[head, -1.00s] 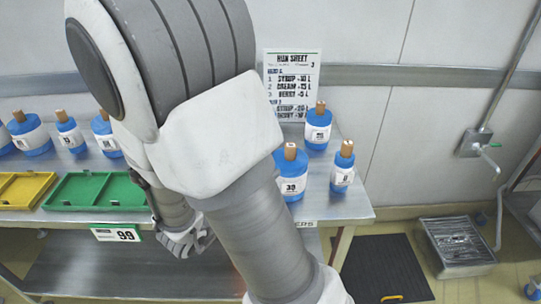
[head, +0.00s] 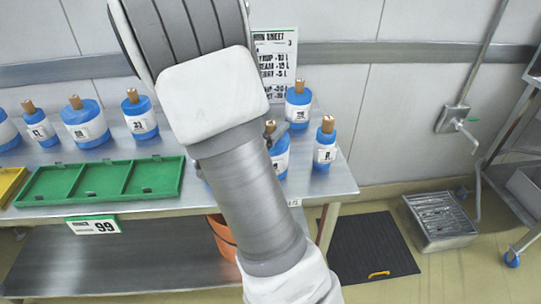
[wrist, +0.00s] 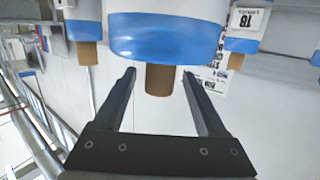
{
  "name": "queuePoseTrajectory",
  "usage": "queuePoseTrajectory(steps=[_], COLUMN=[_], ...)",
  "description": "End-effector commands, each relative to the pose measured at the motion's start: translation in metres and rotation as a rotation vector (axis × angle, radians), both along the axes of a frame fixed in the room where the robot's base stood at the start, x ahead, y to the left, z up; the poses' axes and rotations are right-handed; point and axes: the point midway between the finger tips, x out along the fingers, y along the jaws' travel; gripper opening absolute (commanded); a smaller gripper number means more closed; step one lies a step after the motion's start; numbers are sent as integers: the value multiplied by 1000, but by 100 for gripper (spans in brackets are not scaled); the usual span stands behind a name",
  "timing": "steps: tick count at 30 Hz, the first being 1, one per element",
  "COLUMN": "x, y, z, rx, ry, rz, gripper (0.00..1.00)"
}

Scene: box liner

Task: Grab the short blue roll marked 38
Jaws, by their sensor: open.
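A short blue roll (head: 280,158) with a white label stands at the right part of the steel table, mostly hidden behind my arm; its number cannot be read now. In the wrist view, which looks upside down, a wide blue-and-white roll (wrist: 165,40) with a brown core (wrist: 159,80) is straight ahead. My gripper (wrist: 160,75) is open, with its two dark fingers on either side of that core and a gap on each side. In the head view my arm hides most of the gripper.
A slim roll (head: 325,145) and another roll (head: 298,105) stand close by on the right. Several rolls, including one (head: 139,115), stand to the left behind the green tray (head: 100,182). A run sheet (head: 275,60) stands behind. An orange bucket (head: 222,238) is below the table.

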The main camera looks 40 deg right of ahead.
Motion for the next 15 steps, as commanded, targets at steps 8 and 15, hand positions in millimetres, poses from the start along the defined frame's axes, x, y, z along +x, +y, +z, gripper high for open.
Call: queuePoseTrajectory(steps=[8, 15], x=[11, 11], y=[-27, -27], z=[-5, -5], rx=[0, 0], ry=[0, 0], rz=[-1, 0], gripper=[74, 69])
